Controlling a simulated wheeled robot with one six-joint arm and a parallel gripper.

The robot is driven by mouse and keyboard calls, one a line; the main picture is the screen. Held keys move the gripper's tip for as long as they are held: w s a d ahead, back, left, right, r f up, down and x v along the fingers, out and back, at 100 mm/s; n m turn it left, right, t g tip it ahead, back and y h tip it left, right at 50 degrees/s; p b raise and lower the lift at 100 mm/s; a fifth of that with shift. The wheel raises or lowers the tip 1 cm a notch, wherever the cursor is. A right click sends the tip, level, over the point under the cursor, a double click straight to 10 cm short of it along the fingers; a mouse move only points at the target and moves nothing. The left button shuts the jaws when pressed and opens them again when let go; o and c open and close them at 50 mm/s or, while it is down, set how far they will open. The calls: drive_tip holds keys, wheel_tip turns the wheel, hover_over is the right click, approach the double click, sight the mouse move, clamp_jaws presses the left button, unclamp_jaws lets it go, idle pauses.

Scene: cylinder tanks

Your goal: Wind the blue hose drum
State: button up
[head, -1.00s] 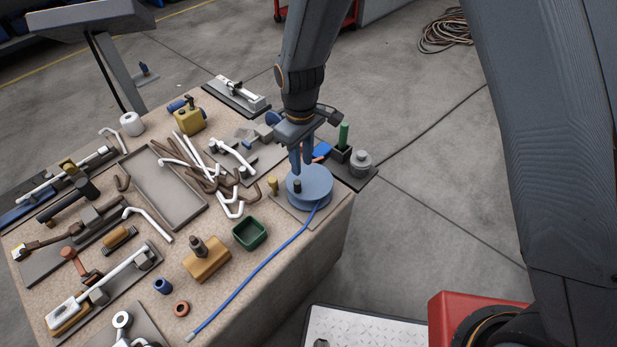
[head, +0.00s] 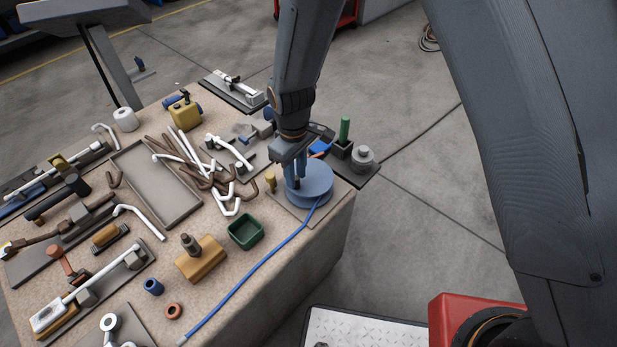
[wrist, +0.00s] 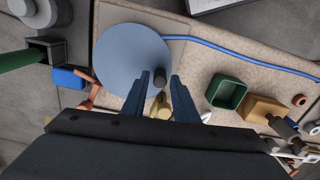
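The blue hose drum (head: 316,186) lies flat on a plate at the table's right corner. It also shows in the wrist view (wrist: 128,55). A blue hose (head: 250,275) runs from it towards the table's front edge. A dark upright knob (wrist: 160,77) stands near the drum's rim. My gripper (head: 296,183) is over the drum's left part, pointing down. In the wrist view its two blue fingers (wrist: 159,80) stand apart on either side of the knob, with gaps showing. The knob is hidden behind the fingers in the head view.
A brass post (head: 270,181) stands left of the drum. A green post in a dark holder (head: 344,132) and a grey knob (head: 363,155) stand behind right. A green box (head: 246,231), a wooden block (head: 201,258) and bent pipes (head: 205,170) crowd the table.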

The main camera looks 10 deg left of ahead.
sight(309, 190)
drive_tip(key=c, duration=0.4)
drive_tip(key=shift+s+d+p, duration=0.3)
drive_tip(key=shift+d+p, duration=0.1)
drive_tip(key=shift+d, duration=0.45)
drive_tip(key=shift+c, duration=0.2)
drive_tip(key=shift+d, duration=0.1)
drive_tip(key=shift+d, duration=0.65)
drive_tip(key=shift+o, duration=0.2)
drive_tip(key=shift+w+d, duration=0.15)
drive_tip(key=shift+d, duration=0.1)
